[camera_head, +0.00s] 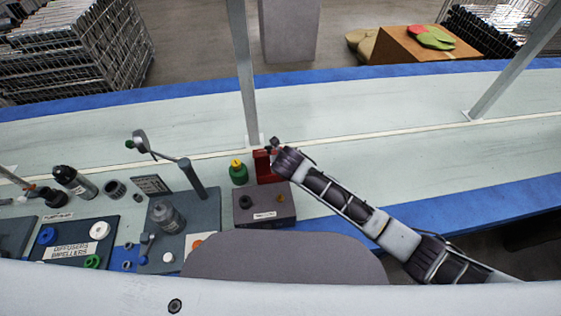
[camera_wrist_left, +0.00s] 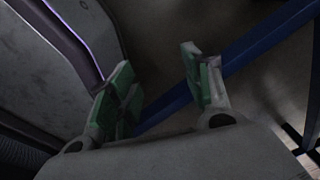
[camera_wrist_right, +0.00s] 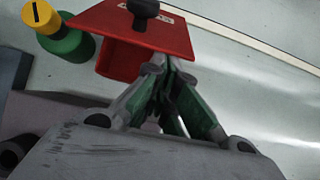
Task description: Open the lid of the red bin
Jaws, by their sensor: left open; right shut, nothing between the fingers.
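The red bin (camera_head: 264,174) stands at the back of a grey box on the table in the head view. In the right wrist view its red lid (camera_wrist_right: 122,28) carries a dark knob, and part of the bin body (camera_wrist_right: 120,60) shows beneath. My right gripper (camera_wrist_right: 163,72) is shut and empty, its fingertips at the lid's near right edge; I cannot tell whether they touch. In the head view my right gripper (camera_head: 275,148) is at the bin, partly hidden. I cannot tell how far the lid is raised. My left gripper (camera_wrist_left: 155,78) is open and empty, away from the bin.
A green bottle with a yellow cap (camera_head: 238,172) stands just left of the bin. The grey box (camera_head: 264,210) lies in front. A metal post (camera_head: 243,75) rises behind. Trays with pump parts fill the left; the table right of my right arm is clear.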

